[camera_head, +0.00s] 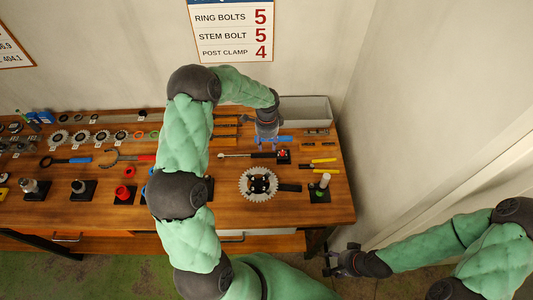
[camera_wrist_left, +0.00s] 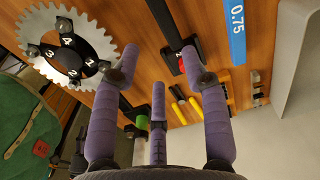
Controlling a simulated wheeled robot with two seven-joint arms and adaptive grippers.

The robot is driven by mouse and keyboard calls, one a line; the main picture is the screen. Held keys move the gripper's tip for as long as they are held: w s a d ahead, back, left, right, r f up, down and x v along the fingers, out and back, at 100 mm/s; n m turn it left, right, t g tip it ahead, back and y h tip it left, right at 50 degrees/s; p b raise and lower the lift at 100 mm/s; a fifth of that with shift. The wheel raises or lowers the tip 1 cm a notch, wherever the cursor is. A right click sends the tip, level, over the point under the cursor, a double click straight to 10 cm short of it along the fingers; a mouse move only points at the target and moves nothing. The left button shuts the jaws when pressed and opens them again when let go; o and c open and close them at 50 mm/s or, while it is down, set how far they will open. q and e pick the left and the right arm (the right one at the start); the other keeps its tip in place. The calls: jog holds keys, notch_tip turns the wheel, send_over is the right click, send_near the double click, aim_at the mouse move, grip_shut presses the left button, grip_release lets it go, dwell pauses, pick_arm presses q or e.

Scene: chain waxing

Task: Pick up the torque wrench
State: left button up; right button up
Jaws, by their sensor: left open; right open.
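The torque wrench (camera_head: 250,155) lies on the wooden bench, silver head to the left and dark handle to the right, its right end at a black holder with a red part. In the left wrist view a dark bar (camera_wrist_left: 166,22), likely its handle, runs down to a red part between the fingers. My left gripper (camera_head: 265,145) is open and empty above the bench, just behind the wrench; its spread fingers also show in the left wrist view (camera_wrist_left: 159,66). My right gripper (camera_head: 332,262) is open and empty, off the bench's front right corner.
A numbered chainring (camera_head: 245,187) lies in front of the wrench. A blue bar marked 0.75 (camera_wrist_left: 236,32) lies close behind it. Yellow-handled tools (camera_head: 324,160) and a post on a black base (camera_head: 321,189) are to the right. A grey bin (camera_head: 305,110) stands at the back.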

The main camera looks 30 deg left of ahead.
aim_at(267, 155)
pick_arm(q)
jog(key=f, duration=0.4)
jog(key=shift+w, duration=0.3)
jog(key=shift+s+f, duration=0.1)
jog(key=shift+f, duration=0.5)
jog(key=f+p, duration=0.1)
jog(key=f, duration=0.3)
jog(key=shift+a, duration=0.2)
grip_shut()
